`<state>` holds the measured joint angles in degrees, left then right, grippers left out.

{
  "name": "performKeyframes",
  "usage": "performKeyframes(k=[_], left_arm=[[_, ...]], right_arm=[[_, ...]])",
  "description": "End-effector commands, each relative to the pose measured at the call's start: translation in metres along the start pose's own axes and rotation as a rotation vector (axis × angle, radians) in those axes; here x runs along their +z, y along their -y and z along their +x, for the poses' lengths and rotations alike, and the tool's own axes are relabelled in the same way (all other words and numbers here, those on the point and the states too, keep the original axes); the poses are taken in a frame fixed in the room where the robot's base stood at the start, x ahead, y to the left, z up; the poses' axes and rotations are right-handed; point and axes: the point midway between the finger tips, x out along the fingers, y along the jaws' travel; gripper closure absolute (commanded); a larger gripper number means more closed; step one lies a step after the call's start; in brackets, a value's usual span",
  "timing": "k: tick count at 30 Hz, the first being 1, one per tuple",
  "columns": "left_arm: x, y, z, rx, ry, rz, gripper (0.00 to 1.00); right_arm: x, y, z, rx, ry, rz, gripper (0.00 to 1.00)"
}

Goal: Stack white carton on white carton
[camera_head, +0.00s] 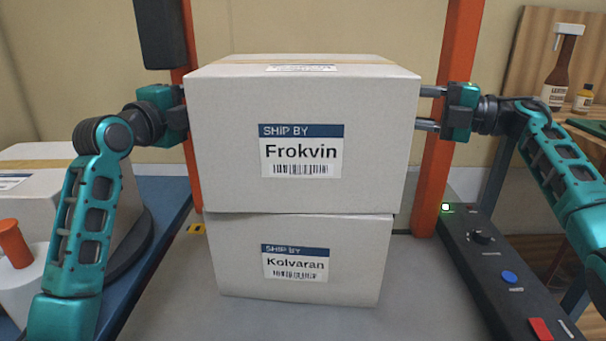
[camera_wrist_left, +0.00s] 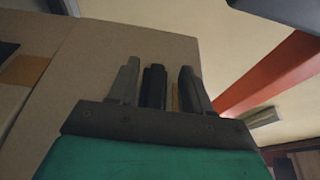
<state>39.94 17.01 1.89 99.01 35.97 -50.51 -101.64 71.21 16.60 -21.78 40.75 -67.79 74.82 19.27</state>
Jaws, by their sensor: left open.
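The lower carton stands on a grey surface. My left gripper (camera_head: 178,112) is at the upper carton's left side, its fingertips hidden behind the carton in the head view. In the left wrist view its fingers (camera_wrist_left: 155,85) are spread, with the carton's side (camera_wrist_left: 120,50) behind them. My right gripper (camera_head: 426,108) has two separated fingers pointing at the upper carton's right side, at or very near it.
Orange posts (camera_head: 450,150) stand behind on both sides. Another taped carton (camera_head: 35,205) is at the left on a dark round plate. A control panel (camera_head: 510,270) with buttons lies at the right. Bottles (camera_head: 560,80) stand on a back shelf.

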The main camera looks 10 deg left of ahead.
Motion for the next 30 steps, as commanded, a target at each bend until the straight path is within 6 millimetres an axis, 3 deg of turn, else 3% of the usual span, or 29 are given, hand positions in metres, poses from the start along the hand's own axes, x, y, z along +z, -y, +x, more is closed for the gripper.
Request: performKeyframes(k=[12,20,23,30], left_arm=[[0.001,-0.001,-0.077,0.001,0.001,0.004,0.51],[0.000,0.000,-0.094,0.000,0.000,0.000,0.51],[0.000,0.000,-0.094,0.000,0.000,0.000,0.51],[0.000,0.000,-0.094,-0.001,0.000,-0.001,0.51]], right_arm=[[0.000,0.000,0.000,0.000,0.000,0.000,0.51],[0.000,0.000,-0.005,0.000,0.001,0.000,0.51],[0.001,0.000,-0.017,-0.001,0.004,0.000,0.51],[0.001,0.001,-0.068,-0.002,0.005,0.001,0.51]])
